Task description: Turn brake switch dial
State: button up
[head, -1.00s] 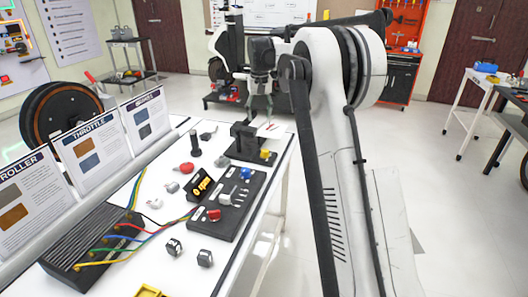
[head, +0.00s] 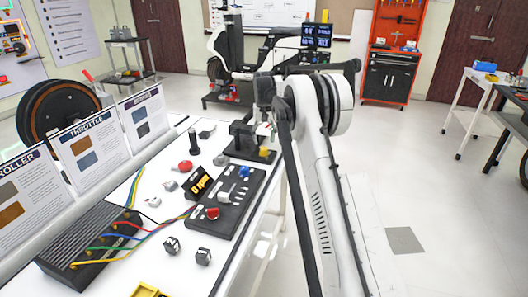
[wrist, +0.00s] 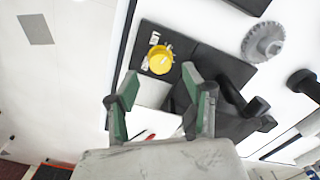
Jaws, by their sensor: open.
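A round yellow dial (wrist: 159,60) sits on a black base plate (wrist: 192,52), with a small white label beside it. In the head view the yellow dial (head: 264,151) is on the front right of the black base (head: 246,154) that carries a black lever unit (head: 241,133). My gripper (wrist: 160,73) is open and empty, with its green-padded fingers spread above the plate. The dial lies just beyond the fingertips, between their lines, apart from them as far as I can tell. In the head view my gripper (head: 266,130) is small and partly hidden by my arm.
A black panel (head: 232,206) with a red knob (head: 212,213) and a blue knob (head: 245,171) lies nearer on the white table. Loose parts, including a red one (head: 185,165), lie left of it. A grey gear (wrist: 264,42) lies near the base.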

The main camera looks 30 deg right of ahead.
aim_at(264, 149)
notch_tip(264, 149, down, 6)
jog(key=shift+r+b, duration=0.15)
jog(key=shift+b, duration=0.2)
grip_shut()
jog(key=shift+m, duration=1.4)
grip_release()
